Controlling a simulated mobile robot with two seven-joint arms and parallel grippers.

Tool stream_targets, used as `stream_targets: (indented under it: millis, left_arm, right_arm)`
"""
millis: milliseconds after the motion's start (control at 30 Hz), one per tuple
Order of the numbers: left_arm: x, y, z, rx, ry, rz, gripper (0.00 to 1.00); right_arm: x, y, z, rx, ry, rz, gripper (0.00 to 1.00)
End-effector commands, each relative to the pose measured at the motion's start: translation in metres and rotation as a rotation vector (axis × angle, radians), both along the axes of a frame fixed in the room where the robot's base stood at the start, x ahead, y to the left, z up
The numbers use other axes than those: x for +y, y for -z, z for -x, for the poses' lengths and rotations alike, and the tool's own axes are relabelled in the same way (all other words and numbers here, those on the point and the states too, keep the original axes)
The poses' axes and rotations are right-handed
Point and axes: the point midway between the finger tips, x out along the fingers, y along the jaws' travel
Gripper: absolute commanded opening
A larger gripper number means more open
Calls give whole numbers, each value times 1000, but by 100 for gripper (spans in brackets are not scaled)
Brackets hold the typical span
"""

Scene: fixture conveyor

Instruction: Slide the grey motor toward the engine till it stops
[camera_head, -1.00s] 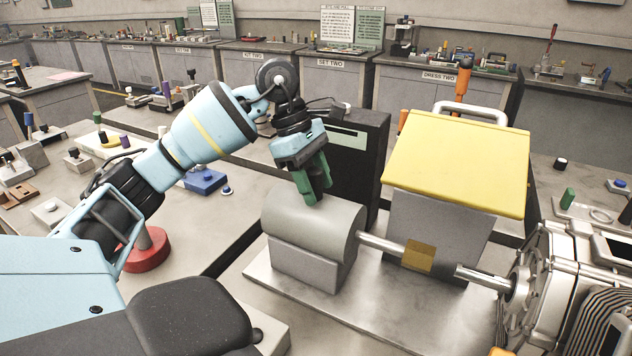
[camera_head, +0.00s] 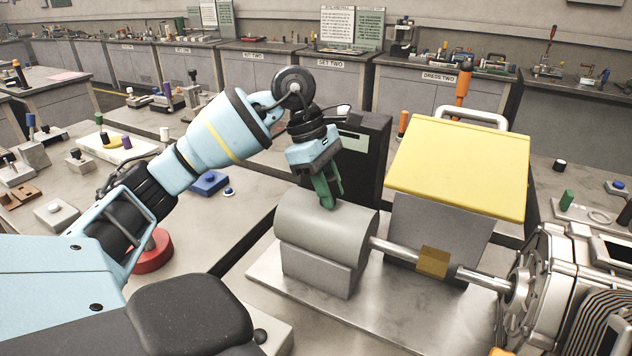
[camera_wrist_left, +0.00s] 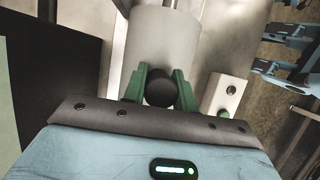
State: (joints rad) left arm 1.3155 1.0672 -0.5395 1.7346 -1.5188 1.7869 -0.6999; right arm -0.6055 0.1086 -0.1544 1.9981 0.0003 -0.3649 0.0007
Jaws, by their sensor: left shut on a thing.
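The grey motor (camera_head: 325,228), a rounded block on a grey foot, sits on a metal plate. My left gripper (camera_head: 328,200) stands on top of it with green fingers pointing down. In the left wrist view, the fingers (camera_wrist_left: 160,85) are shut on a dark round knob (camera_wrist_left: 160,93) on the motor. A shaft (camera_head: 392,248) with a brass-coloured coupling (camera_head: 434,263) runs from the motor toward the engine (camera_head: 560,290) at the right. The coupling's end is close to the engine's shaft (camera_head: 482,281); I cannot tell whether they touch. My right gripper is not in view.
A yellow-lidded grey box (camera_head: 458,165) with a handle stands just behind the shaft. A dark cabinet (camera_head: 365,160) is behind the motor. The metal plate (camera_head: 400,320) is bare in front of the shaft. A blue block (camera_head: 209,183) lies on the left table.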

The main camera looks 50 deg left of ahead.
Motion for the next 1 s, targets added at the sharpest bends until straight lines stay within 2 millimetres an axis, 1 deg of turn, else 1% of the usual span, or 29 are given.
stream_targets:
  millis: [33,133,233,467,500,633,667,900,1000]
  left_arm:
    - [-12,-3,-3,-4,11,5,0]
    - [-24,-2,-7,-3,9,4,0]
    - [-29,-1,-8,-2,6,4,0]
    - [-30,1,-8,-1,7,6,0]
    - [-30,1,-8,-1,7,6,30]
    - [-29,1,-8,-1,7,5,47]
    - [-29,1,-8,-1,6,5,49]
    - [-28,0,-8,-1,4,3,49]
    - [-26,-4,-8,-1,3,3,49]
  right_arm:
    - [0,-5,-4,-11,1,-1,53]
    - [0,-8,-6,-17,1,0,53]
    - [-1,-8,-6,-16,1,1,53]
    - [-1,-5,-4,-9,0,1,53]
    - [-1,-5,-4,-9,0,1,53]
    - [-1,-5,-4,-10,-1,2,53]
    - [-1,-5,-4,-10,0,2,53]
    - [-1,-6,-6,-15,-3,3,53]
    - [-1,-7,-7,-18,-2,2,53]
